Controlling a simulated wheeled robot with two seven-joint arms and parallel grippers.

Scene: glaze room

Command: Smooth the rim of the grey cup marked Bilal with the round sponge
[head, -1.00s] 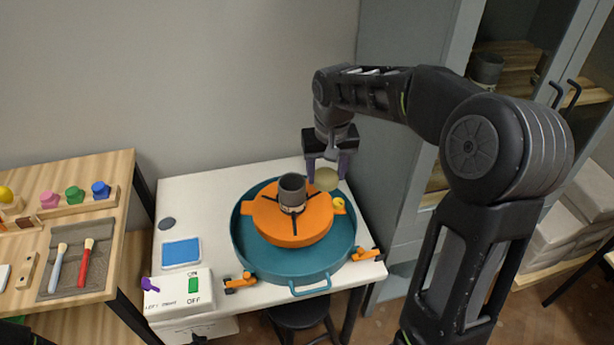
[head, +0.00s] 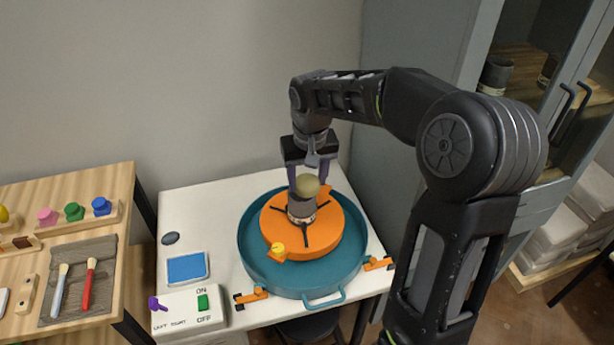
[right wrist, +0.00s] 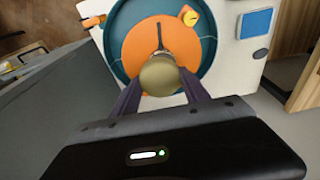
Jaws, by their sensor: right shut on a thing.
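The grey cup (head: 301,208) stands upright in the middle of the orange wheel head (head: 324,245), with a pale band low on its side. No name on it is readable. The round, tan-olive sponge (head: 307,185) is at the cup's rim; whether it touches or hovers just above, I cannot tell. My right gripper (head: 307,181) is shut on the sponge, pointing down over the cup. In the right wrist view the sponge (right wrist: 159,75) sits between the purple fingers and hides most of the cup. My left gripper is not in view.
A teal basin (head: 262,277) surrounds the wheel head, which carries a yellow piece (head: 278,247). A control box (head: 180,320) with a green switch (head: 203,302) and a blue pad (head: 187,267) are left of it. Brushes lie on the wooden table at left; a cabinet is at right.

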